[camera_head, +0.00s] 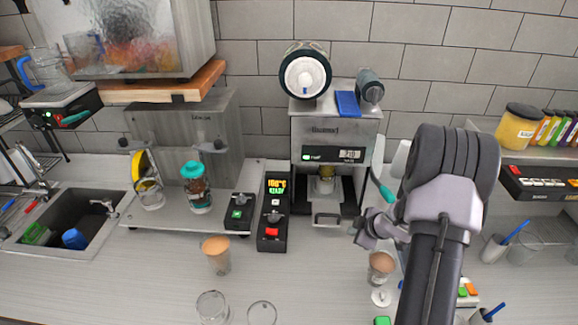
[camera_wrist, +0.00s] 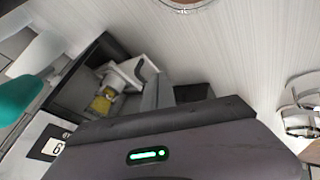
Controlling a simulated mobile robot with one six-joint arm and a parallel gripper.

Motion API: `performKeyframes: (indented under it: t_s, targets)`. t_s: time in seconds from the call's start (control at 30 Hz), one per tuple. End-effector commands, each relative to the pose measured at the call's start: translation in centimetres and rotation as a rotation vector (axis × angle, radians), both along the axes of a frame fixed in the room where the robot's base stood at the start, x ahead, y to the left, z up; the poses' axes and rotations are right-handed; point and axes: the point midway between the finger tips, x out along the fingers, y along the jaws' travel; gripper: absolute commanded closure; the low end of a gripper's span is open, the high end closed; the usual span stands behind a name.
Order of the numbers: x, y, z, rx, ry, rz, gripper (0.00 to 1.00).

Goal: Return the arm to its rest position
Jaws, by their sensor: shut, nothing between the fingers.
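My arm reaches in from the lower right in the head view. My gripper (camera_head: 368,232) is shut and empty, above the counter just right of the steel cup sealer (camera_head: 335,131). A cup (camera_head: 325,186) sits inside the sealer's opening. A teal-ended lever (camera_head: 383,190) at the sealer's right side is close to my gripper and partly behind the arm. In the wrist view I see the sealer tilted, with a yellowish cup (camera_wrist: 100,103) in its bay and the teal lever end (camera_wrist: 18,98) at the left. The fingertips cannot be made out there.
A brown-lidded cup (camera_head: 381,264) stands right below my gripper. A shelf (camera_head: 535,152) with jars is at the right.

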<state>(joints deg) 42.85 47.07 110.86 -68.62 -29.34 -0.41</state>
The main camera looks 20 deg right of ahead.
Motion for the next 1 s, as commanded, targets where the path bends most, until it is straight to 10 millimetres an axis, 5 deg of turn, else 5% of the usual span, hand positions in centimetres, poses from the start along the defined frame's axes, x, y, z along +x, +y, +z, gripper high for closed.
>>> performKeyframes:
  t_s: [0.13, 0.23, 0.37, 0.5, 0.63, 0.77, 1.0]
  targets:
    - [2.0, 0.6, 3.4, -0.061, -0.036, -0.189, 1.00]
    - [0.7, 4.3, 7.4, -0.034, -0.081, -0.454, 1.00]
    - [-6.1, 13.1, 8.7, 0.176, -0.091, -0.747, 1.00]
    - [-14.9, 23.4, 5.9, 0.493, 0.011, -0.908, 1.00]
    - [-20.6, 29.8, 3.6, 0.696, 0.135, -0.940, 1.00]
    - [-23.2, 32.6, 2.9, 0.784, 0.206, -0.939, 1.00]
    - [-23.5, 33.0, 3.2, 0.795, 0.217, -0.941, 1.00]
